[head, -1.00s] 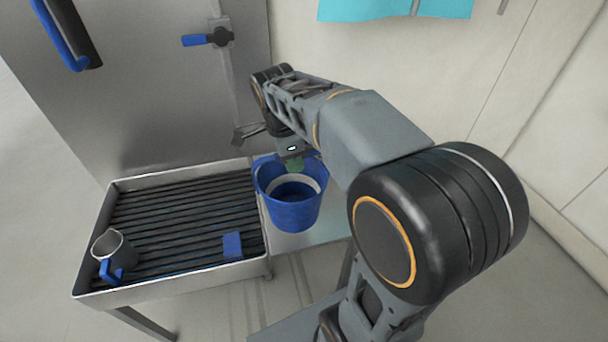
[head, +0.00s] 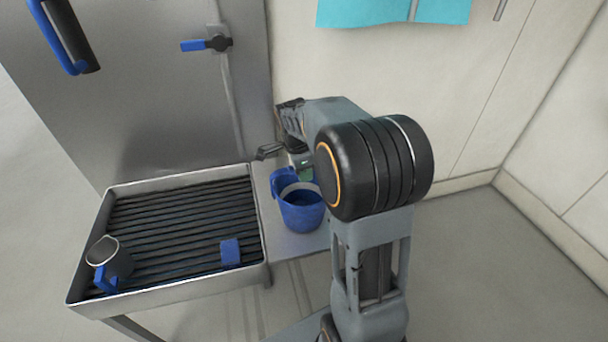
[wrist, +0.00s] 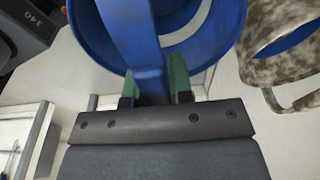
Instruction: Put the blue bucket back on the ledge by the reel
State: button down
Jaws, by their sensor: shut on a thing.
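The blue bucket (head: 303,218) is upright over the pale ledge (head: 284,246), right of the slatted tray; I cannot tell whether its base touches the ledge. My gripper (head: 303,172) is at the bucket's far upper side, partly hidden by my arm. In the wrist view, the green fingertips of my gripper (wrist: 156,88) are shut on a blue strap-like part of the bucket (wrist: 200,62), seemingly its handle. The bucket's inside shows a pale band. I cannot make out the reel for certain.
A metal door with a blue-handled latch (head: 205,45) is behind. A speckled vessel (wrist: 275,30) is right in the wrist view.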

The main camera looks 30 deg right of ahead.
jog(key=shift+f, duration=0.45)
jog(key=c, duration=1)
grip_release()
jog(key=r, duration=0.3)
jog(key=a+r+p, duration=0.1)
jog(key=r, duration=0.3)
jog(key=r+p, duration=0.1)
jog(key=r, duration=0.3)
jog(key=shift+w+a, duration=0.2)
jog(key=shift+a, duration=0.1)
jog(key=shift+r, duration=0.2)
jog(key=shift+s+a+r+n, duration=0.15)
jog(key=shift+s+a+n, duration=0.15)
jog(key=shift+n, duration=0.1)
jog(key=s+a+f+n+t, duration=0.1)
jog(key=s+a+f+n, duration=0.1)
jog(key=s+n, duration=0.3)
jog(key=s+a+f+n+t+y, duration=0.1)
jog(key=s+a+f+n, duration=0.2)
jog(key=s+n, duration=0.2)
jog(key=s+a+f+n+t, duration=0.1)
jog(key=s+a+f+n, duration=0.1)
jog(key=s+n, duration=0.3)
jog(key=shift+s+a+f+n+y, duration=0.1)
jog(key=shift+s+f+n+y, duration=0.1)
jog(key=shift+n, duration=0.95)
jog(key=shift+s+a+f+n+y, duration=0.1)
jog(key=shift+f+n+y, duration=0.1)
jog(key=shift+n, duration=0.95)
